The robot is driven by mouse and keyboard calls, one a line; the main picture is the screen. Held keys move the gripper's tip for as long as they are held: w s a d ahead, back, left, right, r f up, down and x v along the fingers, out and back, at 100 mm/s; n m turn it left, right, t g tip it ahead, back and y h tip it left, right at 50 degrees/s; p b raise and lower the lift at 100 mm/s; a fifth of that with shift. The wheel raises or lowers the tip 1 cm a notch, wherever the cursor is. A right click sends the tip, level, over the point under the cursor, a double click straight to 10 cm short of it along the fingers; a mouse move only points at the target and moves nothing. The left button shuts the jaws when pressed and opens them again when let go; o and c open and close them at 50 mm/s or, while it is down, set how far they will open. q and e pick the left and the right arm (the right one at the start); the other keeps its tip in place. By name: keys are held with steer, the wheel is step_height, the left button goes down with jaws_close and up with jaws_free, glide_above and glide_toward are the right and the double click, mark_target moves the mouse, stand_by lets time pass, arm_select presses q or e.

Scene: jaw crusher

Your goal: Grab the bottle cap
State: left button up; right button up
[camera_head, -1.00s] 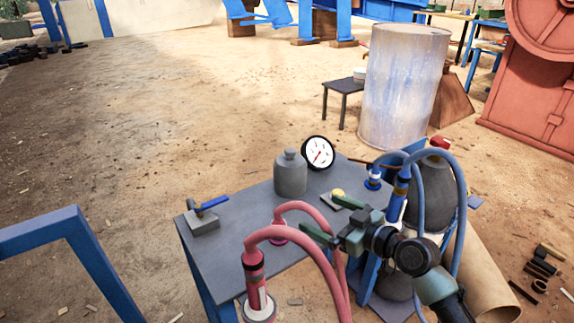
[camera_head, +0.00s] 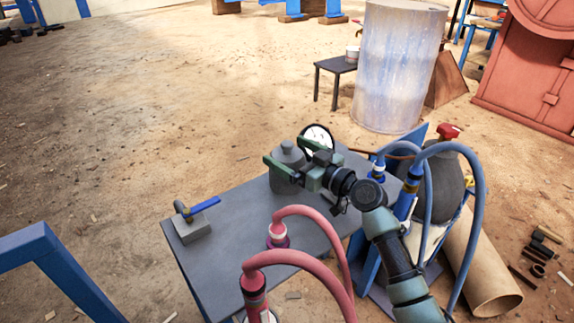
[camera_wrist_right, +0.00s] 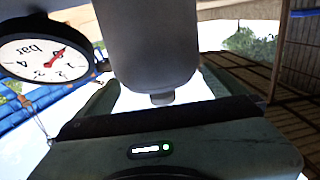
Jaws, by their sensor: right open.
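The grey bottle (camera_head: 284,181) stands upright on the grey table (camera_head: 235,240), with its small grey cap (camera_head: 287,145) on top. My right gripper (camera_head: 286,151) is open at the top of the bottle, one finger on each side of the neck and cap. In the right wrist view the bottle (camera_wrist_right: 150,45) appears upside down, and its cap (camera_wrist_right: 162,98) lies between the spread fingers. I cannot tell whether a finger touches it. My left gripper is not in view.
A pressure gauge (camera_head: 318,133) stands close behind the bottle, beside my right fingers. A blue-handled valve (camera_head: 192,227) sits at the table's left. Pink hoses (camera_head: 300,212) and blue hoses (camera_head: 474,200) arch near my right arm. The table's left part is mostly clear.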

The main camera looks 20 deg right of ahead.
steer(key=shift+w+a, duration=0.3)
steer(key=shift+w, duration=0.15)
steer(key=shift+s, duration=0.1)
steer(key=c, duration=2)
steer(key=shift+f, duration=0.1)
jaws_close()
